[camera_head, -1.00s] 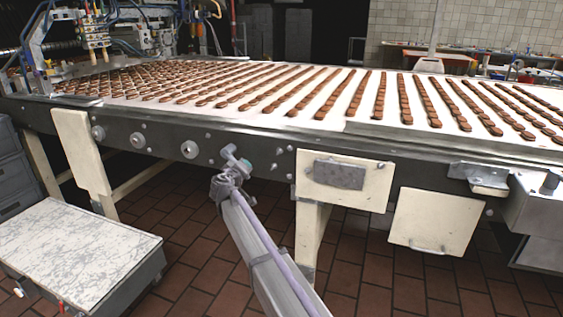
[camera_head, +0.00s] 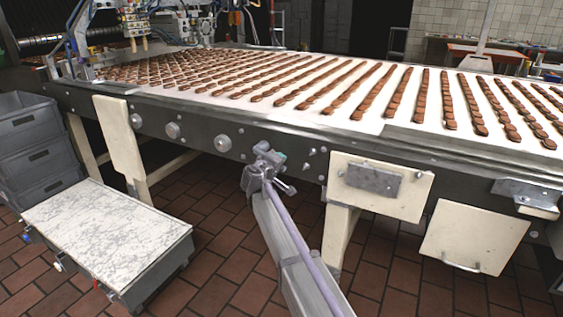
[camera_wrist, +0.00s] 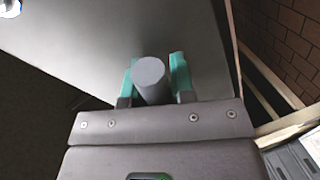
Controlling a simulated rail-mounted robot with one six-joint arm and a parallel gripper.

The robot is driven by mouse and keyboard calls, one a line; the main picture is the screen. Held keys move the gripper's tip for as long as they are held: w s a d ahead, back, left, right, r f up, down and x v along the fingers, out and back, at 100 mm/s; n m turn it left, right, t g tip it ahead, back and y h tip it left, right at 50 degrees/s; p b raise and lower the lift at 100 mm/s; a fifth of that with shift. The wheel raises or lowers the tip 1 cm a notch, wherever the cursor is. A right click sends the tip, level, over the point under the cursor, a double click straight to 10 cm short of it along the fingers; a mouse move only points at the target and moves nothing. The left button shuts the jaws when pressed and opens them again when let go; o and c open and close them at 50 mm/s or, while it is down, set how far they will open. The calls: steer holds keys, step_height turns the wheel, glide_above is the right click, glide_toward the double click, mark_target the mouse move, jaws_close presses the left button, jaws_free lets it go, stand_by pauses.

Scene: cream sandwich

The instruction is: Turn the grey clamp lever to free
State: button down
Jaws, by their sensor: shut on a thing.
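The grey clamp lever shows in the head view as a small grey end (camera_head: 262,147) on the dark side rail of the conveyor. In the wrist view its round grey end (camera_wrist: 150,76) stands between my teal fingertips. My gripper (camera_head: 272,156) is at the rail, shut on this lever, with a finger on each side of it (camera_wrist: 154,78). My gripper and wrist hide most of the lever and its pivot in the head view. Which setting the lever points to cannot be read.
Round grey knobs (camera_head: 222,143) line the rail to the left. A cream panel (camera_head: 410,200) with a grey block is close on the right. The white conveyor belt (camera_head: 400,133) carries rows of brown biscuits. A marble-topped box (camera_head: 100,225) stands on the tiled floor at lower left.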

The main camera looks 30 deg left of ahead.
steer(key=c, duration=1)
jaws_free()
steer(key=shift+o, duration=0.2)
steer(key=p+v, duration=0.2)
steer(key=v, duration=0.8)
steer(key=shift+s, duration=0.4)
steer(key=shift+r, duration=0.1)
